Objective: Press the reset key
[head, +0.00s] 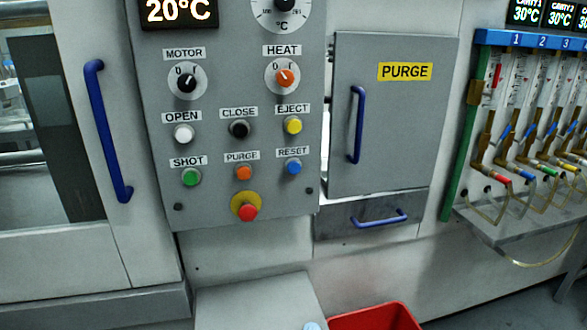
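The reset key is a blue round button (293,167) under the "RESET" label, at the lower right of the grey control panel (215,208). It sits below the yellow EJECT button (292,125) and right of the orange PURGE button (244,173). Nothing covers it. Neither of my grippers shows in the head view.
A red emergency knob (248,211) sits below the buttons. Right of the panel is a PURGE door (400,130) with a blue handle (357,125), above a drawer (340,222). A red bin (375,318) and a grey box (250,300) stand below. Tubes (510,190) hang at right.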

